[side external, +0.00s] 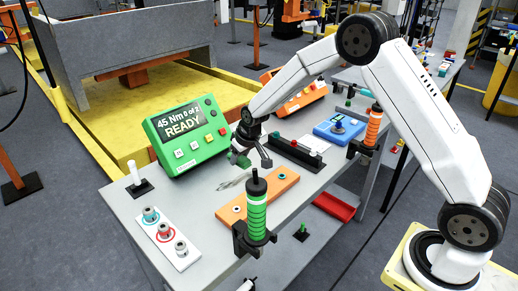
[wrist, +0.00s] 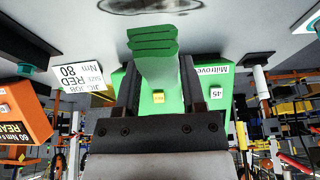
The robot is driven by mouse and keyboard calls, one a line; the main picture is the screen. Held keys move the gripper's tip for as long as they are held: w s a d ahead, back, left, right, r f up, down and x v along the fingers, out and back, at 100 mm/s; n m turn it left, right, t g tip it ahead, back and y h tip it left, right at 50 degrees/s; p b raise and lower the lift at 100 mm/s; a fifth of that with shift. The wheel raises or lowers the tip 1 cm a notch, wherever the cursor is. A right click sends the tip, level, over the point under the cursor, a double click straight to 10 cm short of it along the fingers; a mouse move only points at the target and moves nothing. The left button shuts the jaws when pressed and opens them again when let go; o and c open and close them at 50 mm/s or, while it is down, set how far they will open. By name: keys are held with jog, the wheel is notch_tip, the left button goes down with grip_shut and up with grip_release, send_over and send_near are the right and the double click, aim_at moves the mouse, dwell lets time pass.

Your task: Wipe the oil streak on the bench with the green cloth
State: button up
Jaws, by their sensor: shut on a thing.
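My gripper (side external: 252,152) is over the middle of the grey bench (side external: 190,196), in front of the green controller. It is shut on the folded green cloth (side external: 239,159). In the wrist view the cloth (wrist: 152,42) sticks out between the two fingers of my gripper (wrist: 158,75). The oil streak (side external: 233,182) is a thin grey smear on the bench top, just in front of the cloth. In the wrist view the streak (wrist: 150,6) is a dark patch at the top edge, partly cut off. The cloth appears apart from the streak; its exact height above the bench is unclear.
The green controller (side external: 185,136) reading READY stands behind. An orange block (side external: 258,197) and a green-banded tool (side external: 257,212) are close in front. A white strip with several fittings (side external: 167,238) lies front left. A dark rail (side external: 296,153) and a blue device (side external: 338,129) are right.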

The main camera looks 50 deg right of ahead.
send_over(217, 193)
jog(key=f, duration=0.2)
jog(key=shift+s+a+f, duration=0.1)
jog(key=shift+s+f, duration=0.1)
jog(key=shift+f, duration=1.3)
jog(key=shift+s+a+f, duration=0.1)
jog(key=shift+s+f, duration=0.1)
jog(key=shift+f, duration=1.25)
jog(key=shift+d+f, duration=0.6)
jog(key=shift+f, duration=0.35)
jog(key=shift+d, duration=7.85)
jog(key=shift+a, duration=8.25)
jog(key=shift+a+r, duration=0.1)
jog(key=shift+a, duration=0.15)
notch_tip(217, 193, up, 8)
jog(key=shift+d, duration=0.2)
